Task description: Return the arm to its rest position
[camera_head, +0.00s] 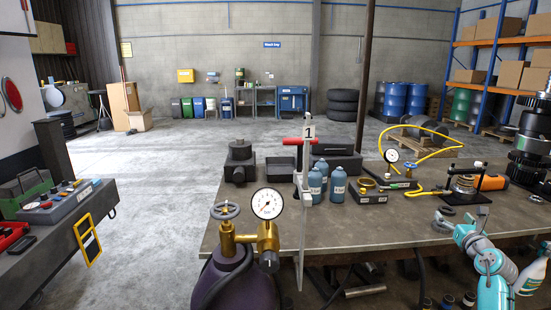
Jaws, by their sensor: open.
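My teal and white arm (490,262) reaches in from the bottom right corner, beside the front right of the workbench (330,225). My gripper (464,216) is at the arm's upper end, over the bench's front edge. Its grey fingers look small and spread apart, with nothing seen between them. Part of the arm is cut off by the picture's lower and right edges.
A press fixture (462,186) with an orange-handled part stands just behind my gripper. A dark transmission (533,140) stands at the right. Blue bottles (338,185), a gauge (391,156) and a yellow hose (425,150) are further left. A purple cylinder (240,280) stands in front.

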